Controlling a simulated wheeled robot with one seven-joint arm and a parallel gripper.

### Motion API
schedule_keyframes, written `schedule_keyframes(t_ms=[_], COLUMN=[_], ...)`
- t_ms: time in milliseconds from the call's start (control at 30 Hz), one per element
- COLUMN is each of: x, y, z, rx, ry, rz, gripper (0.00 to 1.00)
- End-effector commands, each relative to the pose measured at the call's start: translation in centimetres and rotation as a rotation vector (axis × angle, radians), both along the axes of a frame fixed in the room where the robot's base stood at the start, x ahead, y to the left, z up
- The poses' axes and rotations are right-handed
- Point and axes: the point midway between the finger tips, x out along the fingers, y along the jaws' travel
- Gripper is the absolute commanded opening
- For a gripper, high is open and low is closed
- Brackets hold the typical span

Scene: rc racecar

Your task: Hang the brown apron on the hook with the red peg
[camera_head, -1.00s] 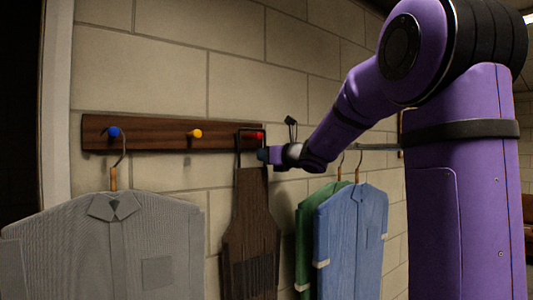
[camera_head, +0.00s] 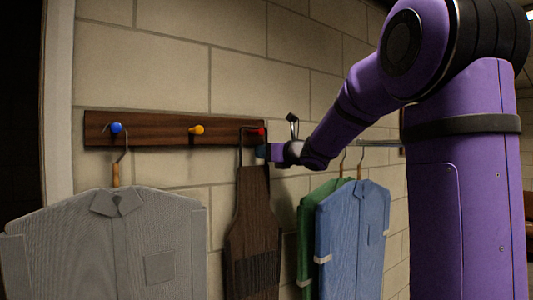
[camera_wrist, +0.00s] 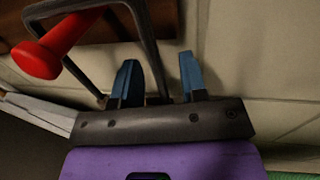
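The brown apron (camera_head: 252,215) hangs upright against the wall below the right end of a dark wooden rack. Its stiff dark neck loop (camera_head: 241,145) reaches up to the red peg (camera_head: 262,132). In the wrist view the loop (camera_wrist: 150,45) passes close around the red peg (camera_wrist: 36,60); its exact contact with the peg is unclear. My gripper (camera_head: 262,153) is at the loop's right side, just below the peg. In the wrist view its two blue fingers (camera_wrist: 160,80) stand apart, with one side of the loop running down between or just behind them.
The rack (camera_head: 160,131) also has a blue peg (camera_head: 116,128) holding a grey shirt (camera_head: 150,235) and a yellow peg (camera_head: 196,130), bare. Green (camera_head: 308,225) and blue (camera_head: 352,230) shirts hang close to the apron's right, below my arm.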

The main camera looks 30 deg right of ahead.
Motion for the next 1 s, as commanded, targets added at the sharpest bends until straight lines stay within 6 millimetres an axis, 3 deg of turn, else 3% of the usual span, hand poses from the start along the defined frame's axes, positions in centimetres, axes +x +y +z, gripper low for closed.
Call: schedule_keyframes(t_ms=[333, 733, 1000], x=[-1.0, -7.9, -10.3], y=[-0.3, -1.9, -2.4], z=[0.0, 0.0, -0.1], rx=[-0.001, -0.001, 0.001], ry=[0.0, -0.001, 0.0], rz=[-0.001, -0.002, 0.0], gripper=[0.39, 0.39, 0.39])
